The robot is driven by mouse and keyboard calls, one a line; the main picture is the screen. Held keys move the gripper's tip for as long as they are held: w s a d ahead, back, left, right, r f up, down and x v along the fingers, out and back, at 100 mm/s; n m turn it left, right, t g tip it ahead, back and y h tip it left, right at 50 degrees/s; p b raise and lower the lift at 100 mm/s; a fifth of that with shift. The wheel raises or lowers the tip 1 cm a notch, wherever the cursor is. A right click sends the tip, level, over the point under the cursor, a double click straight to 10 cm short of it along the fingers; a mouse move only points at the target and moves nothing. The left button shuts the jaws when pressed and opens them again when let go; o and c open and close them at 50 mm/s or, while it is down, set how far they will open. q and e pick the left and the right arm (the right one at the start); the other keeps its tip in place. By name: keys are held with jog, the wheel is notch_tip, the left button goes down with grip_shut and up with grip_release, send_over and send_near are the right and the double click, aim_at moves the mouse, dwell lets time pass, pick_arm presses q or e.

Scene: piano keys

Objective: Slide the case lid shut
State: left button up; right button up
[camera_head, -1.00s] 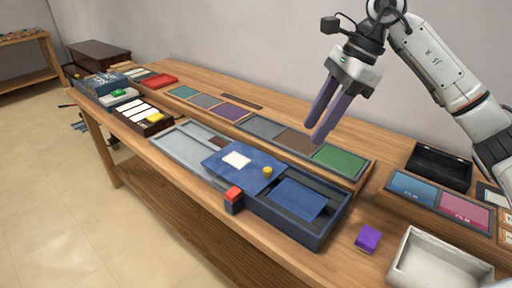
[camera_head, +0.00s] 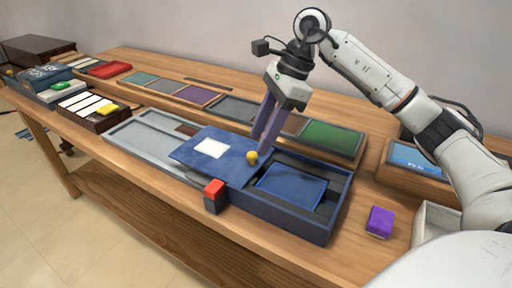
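The case (camera_head: 325,225) is a long tray on the table, dark blue at its right end and light grey inside at its left (camera_head: 150,146). Its blue lid (camera_head: 195,163) has a white label and a small yellow knob (camera_head: 251,157). The lid lies over the middle of the case, leaving the left and right parts uncovered. A flat blue panel (camera_head: 290,185) shows inside the right part. My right gripper (camera_head: 259,145) points down just behind the knob, its two purple fingers slightly apart and empty. Whether the fingertips touch the knob or lid is unclear. My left gripper is out of view.
A dark block with a red top (camera_head: 214,196) stands at the case's front edge. A purple block (camera_head: 379,222) lies to its right, near a white box (camera_head: 428,222). A row of coloured panels (camera_head: 330,135) runs behind the case. Boxes fill the table's left end.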

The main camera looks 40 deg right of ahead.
aim_at(253, 154)
jog(key=shift+x, duration=1.7)
grip_shut()
